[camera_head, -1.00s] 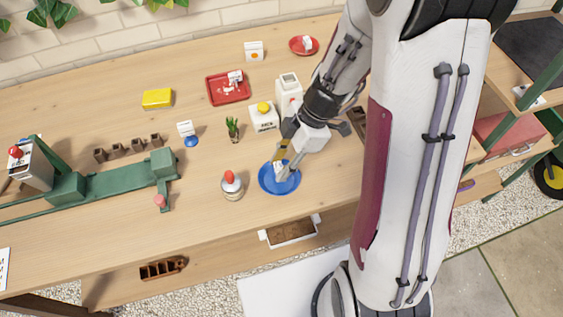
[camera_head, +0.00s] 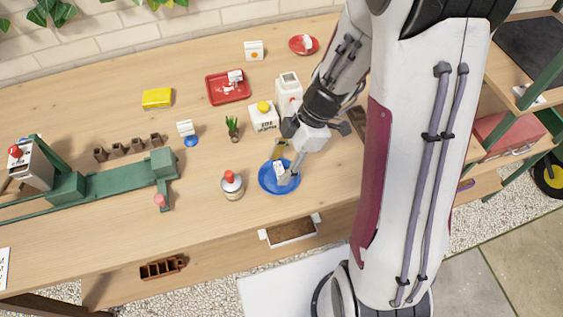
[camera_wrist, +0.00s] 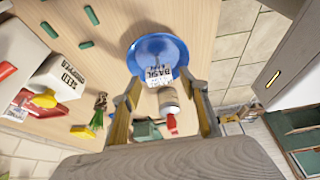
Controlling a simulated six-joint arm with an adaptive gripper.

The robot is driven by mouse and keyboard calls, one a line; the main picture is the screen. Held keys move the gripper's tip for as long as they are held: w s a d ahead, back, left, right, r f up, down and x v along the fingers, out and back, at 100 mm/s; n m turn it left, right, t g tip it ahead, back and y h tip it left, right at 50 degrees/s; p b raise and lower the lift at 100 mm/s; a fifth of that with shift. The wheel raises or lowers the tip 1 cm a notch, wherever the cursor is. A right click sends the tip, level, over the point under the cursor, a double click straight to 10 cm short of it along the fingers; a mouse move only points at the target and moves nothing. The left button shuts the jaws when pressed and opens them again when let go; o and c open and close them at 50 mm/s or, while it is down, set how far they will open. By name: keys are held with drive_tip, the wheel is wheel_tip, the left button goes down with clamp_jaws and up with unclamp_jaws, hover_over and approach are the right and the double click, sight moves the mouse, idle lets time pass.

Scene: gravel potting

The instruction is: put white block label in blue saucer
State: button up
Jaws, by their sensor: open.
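The white block label (camera_head: 280,168) with dark lettering is inside the blue saucer (camera_head: 264,184) at the front middle of the bench. In the wrist view the label (camera_wrist: 157,74) shows over the near part of the saucer (camera_wrist: 150,44). It looks upright or slightly tilted; I cannot tell its exact contact with the saucer floor. My gripper (camera_head: 282,166) is over the saucer with its fingers spread. In the wrist view my gripper (camera_wrist: 165,90) has one finger on each side of the label, with gaps to both.
A red-capped bottle (camera_head: 232,186) stands just left of the saucer. A seed dropper box (camera_head: 264,117), a white carton (camera_head: 288,90) and a small plant (camera_head: 233,128) stand behind. A red tray (camera_head: 215,98) and red saucer (camera_head: 296,44) each hold a white label. The bench's front edge is close.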

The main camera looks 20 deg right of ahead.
drive_tip(key=v, duration=0.7)
drive_tip(key=shift+r, duration=0.3)
drive_tip(key=shift+d, duration=0.1)
idle(0.4)
drive_tip(key=s+r+m+t+h, duration=0.4)
drive_tip(key=s+r+m+t, duration=0.1)
drive_tip(key=s+r+m, duration=0.8)
wheel_tip(320, 180, up, 3)
drive_tip(key=m, duration=0.5)
drive_tip(key=shift+d+r+h, duration=0.25)
drive_tip(key=shift+h, duration=0.05)
